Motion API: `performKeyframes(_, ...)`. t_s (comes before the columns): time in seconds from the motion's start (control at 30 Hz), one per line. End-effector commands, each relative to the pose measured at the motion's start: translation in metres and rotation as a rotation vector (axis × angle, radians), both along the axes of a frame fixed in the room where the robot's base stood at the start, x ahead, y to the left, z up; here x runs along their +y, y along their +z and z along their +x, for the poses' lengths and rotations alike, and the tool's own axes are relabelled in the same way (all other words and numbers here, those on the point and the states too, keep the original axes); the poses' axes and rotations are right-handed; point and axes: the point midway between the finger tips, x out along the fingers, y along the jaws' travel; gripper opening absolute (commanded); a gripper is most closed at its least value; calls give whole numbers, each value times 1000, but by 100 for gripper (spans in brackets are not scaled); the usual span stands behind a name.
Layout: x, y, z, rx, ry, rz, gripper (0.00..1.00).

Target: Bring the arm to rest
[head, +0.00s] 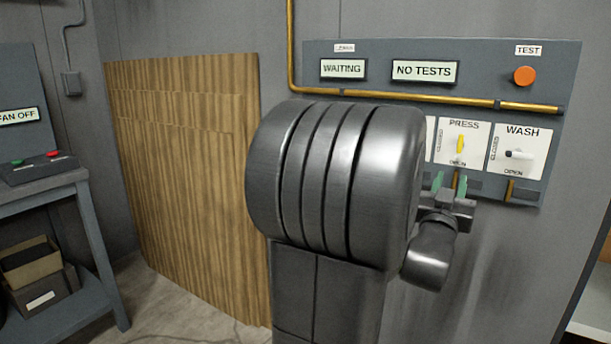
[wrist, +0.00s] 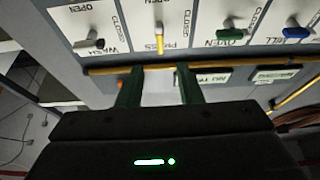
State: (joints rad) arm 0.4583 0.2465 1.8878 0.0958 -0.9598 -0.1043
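My arm's thick grey link fills the middle of the head view and hides part of the panel. My gripper (head: 450,183) is just right of it, in front of the valve panel (head: 560,75). In the wrist view its two green fingers (wrist: 158,72) are apart with nothing between them. The yellow PRESS lever (head: 460,144) stands vertical, beyond the fingertips; it also shows in the wrist view (wrist: 160,43). The fingers look clear of it. The WASH lever (head: 518,154) lies horizontal.
A green lever (wrist: 232,33) and a blue lever (wrist: 297,32) share the panel. A brass pipe (head: 400,96) crosses it. Displays read WAITING (head: 343,68) and NO TESTS (head: 424,72). An orange TEST button (head: 524,75) is at right. A bench (head: 50,185) stands at left.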

Motion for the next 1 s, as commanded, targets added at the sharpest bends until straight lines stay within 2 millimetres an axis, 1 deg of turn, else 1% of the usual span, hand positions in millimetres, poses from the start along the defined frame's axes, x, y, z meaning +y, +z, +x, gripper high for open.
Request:
performKeyframes(0.03,-5,2,7,1,-1,1,33)
performKeyframes(0.7,-61,47,99,-1,-1,0,33)
performKeyframes(0.77,-59,52,99,-23,1,44,33)
performKeyframes(1.0,-57,52,99,-118,1,196,33)
